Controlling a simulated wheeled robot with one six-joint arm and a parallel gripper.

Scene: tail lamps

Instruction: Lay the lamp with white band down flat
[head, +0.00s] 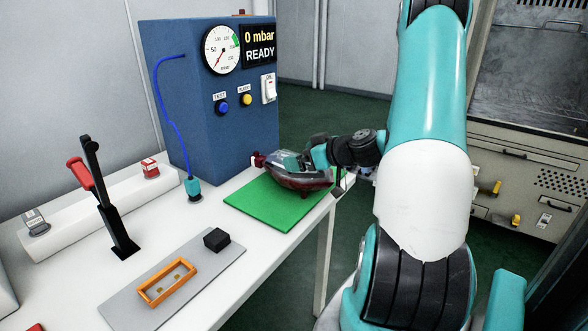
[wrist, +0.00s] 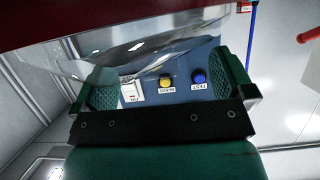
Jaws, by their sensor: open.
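A tail lamp (head: 300,178) with a dark red and clear, glossy body rests low on the green mat (head: 262,204). A small dark red part shows at its left end. No white band can be made out. My gripper (head: 297,162) is at the lamp's upper far side, partly hidden behind my wrist and arm. In the wrist view my gripper (wrist: 166,70) has its two green-padded fingers wide apart, with nothing clamped between them. The lamp's red and clear body (wrist: 130,45) spans the top of that view, close to the fingertips. Contact cannot be told.
A blue test box (head: 205,110) with a gauge and READY display stands behind the mat. A blue hose ends in a teal connector (head: 193,187) left of it. A black lever with red handle (head: 100,190) and a grey plate with an orange frame (head: 167,282) occupy the left.

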